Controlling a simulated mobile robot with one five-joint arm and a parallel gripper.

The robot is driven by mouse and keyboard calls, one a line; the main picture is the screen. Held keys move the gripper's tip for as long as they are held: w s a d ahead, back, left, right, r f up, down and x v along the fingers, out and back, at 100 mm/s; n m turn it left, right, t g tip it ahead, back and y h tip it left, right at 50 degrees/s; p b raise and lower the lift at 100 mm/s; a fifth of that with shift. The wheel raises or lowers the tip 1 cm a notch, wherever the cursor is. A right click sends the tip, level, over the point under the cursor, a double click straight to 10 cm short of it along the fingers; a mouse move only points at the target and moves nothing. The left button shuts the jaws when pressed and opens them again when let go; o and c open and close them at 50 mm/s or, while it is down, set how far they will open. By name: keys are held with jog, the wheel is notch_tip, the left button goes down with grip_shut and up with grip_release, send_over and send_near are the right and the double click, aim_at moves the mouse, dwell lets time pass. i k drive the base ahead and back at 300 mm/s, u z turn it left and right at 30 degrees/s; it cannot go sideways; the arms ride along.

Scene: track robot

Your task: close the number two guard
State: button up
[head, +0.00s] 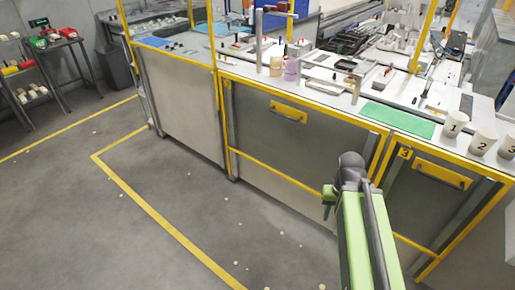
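A grey guard panel (265,135) in a yellow frame fills the middle of the bench front, with a yellow handle (288,112) near its top. A small yellow tag at its upper left is too small to read. To its right is another framed guard (425,205), tagged 3, with its own yellow handle (441,174). The middle panel looks upright in its frame; I cannot tell whether it is fully shut. My gripper (328,203) is at the end of my green arm, in front of the middle guard's lower right. Its fingers are small and partly hidden by the arm.
Cups numbered 1 (453,123), 2 (484,141) and 3 stand on the bench top beside a green mat (398,119). A plain panel (177,100) is at the left. The floor (120,215) with yellow lines is mostly clear, with small scattered bits.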

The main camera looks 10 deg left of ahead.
aim_at(290, 114)
jog(key=u, duration=5.5)
jog(key=i, duration=0.1)
jog(key=z, duration=2.1)
jog(key=k, duration=0.95)
jog(key=z, duration=1)
jog(key=i, duration=1)
jog(key=u, duration=0.15)
